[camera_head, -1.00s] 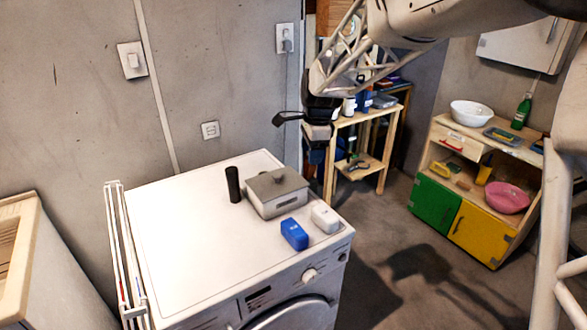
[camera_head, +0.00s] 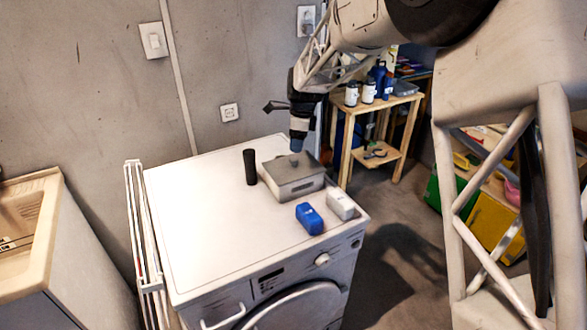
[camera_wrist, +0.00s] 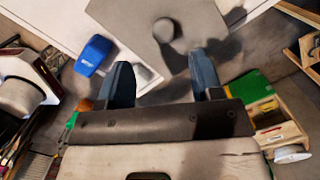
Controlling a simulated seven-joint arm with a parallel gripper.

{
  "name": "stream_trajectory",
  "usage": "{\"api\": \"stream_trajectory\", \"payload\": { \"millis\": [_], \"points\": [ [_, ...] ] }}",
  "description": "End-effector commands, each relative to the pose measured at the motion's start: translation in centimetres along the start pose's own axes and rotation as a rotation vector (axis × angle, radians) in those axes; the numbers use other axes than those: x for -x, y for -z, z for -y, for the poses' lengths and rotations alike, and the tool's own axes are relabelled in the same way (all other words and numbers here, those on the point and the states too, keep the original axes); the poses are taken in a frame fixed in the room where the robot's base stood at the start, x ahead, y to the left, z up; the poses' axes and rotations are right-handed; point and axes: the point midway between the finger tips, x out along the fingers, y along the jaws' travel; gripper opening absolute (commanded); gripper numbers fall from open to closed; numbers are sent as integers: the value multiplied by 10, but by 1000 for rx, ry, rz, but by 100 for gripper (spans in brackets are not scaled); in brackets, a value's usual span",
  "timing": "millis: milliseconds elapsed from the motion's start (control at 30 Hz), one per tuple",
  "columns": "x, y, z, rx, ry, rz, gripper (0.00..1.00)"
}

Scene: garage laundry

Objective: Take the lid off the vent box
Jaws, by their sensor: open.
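The vent box (camera_head: 297,189) is a grey box on the white washing machine's top, near its back right part. Its flat grey lid (camera_head: 283,167) is on it. In the wrist view the lid (camera_wrist: 200,22) fills the top middle, with a round knob (camera_wrist: 164,29) on it. My gripper (camera_head: 296,147) is just above the lid, pointing down. In the wrist view its two blue-grey fingers (camera_wrist: 165,82) are apart with nothing between them. The knob shows beyond the fingertips, roughly in line with the gap. I cannot tell whether anything touches.
A black cylinder (camera_head: 250,167) stands left of the box. A blue block (camera_head: 309,218) and a white block (camera_head: 341,205) lie in front of it. The left part of the washing machine's top (camera_head: 205,225) is clear. A wooden shelf (camera_head: 378,150) with bottles stands behind right.

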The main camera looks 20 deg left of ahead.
Motion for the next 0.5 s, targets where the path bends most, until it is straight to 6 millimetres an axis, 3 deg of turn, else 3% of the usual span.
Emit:
{"api": "stream_trajectory", "payload": {
  "millis": [300,500],
  "points": [
    [-23,0,0,0,-2,-1,60],
    [-25,0,0,1,-1,0,60]
  ]
}}
